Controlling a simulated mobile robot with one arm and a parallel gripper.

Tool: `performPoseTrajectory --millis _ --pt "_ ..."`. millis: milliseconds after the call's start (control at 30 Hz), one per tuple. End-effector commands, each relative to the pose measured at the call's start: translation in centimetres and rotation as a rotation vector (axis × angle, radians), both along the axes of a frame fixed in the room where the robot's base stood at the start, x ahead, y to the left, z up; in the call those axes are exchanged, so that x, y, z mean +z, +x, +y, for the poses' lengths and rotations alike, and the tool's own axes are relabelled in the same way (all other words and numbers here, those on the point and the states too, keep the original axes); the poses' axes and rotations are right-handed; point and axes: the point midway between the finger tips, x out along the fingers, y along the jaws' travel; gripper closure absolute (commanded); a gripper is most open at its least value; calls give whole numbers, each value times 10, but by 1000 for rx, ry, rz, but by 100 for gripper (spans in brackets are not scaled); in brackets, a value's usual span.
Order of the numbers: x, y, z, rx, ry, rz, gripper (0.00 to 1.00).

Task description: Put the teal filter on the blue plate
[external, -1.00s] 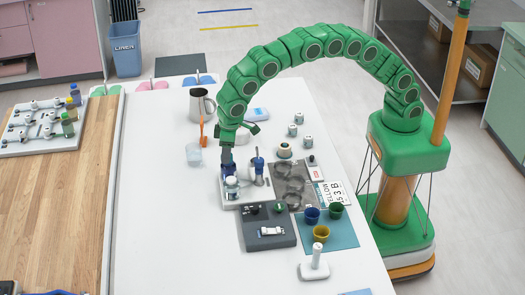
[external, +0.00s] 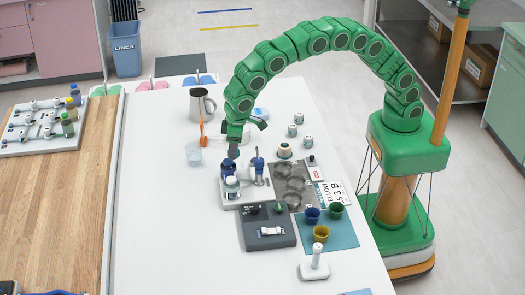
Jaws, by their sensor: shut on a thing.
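My gripper (external: 233,153) points down over the white rack (external: 231,203) in the middle of the table. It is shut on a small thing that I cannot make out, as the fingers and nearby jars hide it. A dark blue jar (external: 228,168) stands right beside and below the fingertips. I cannot pick out the teal filter for certain. A flat blue mat (external: 347,236) lies right of the rack and carries small blue, green and yellow cups. It is the clearest flat blue surface, but I cannot tell whether it is the blue plate.
A white-capped jar (external: 231,187) and a blue-handled tool in a cup (external: 258,170) stand close to my gripper. A metal jug (external: 201,104) and a clear beaker (external: 193,154) stand at the left. A dark grey tray (external: 268,240) lies in front. The table's front left is clear.

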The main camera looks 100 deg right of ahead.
Motion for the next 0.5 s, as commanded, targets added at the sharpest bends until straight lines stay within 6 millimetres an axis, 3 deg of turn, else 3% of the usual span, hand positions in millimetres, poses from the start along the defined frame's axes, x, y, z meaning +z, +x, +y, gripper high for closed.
performPoseTrajectory --millis 267,367,500 --pt "0 -2 7 17 0 0 87" --pt "1 -8 27 63 -1 0 87" --pt "3 -24 73 173 0 0 87"
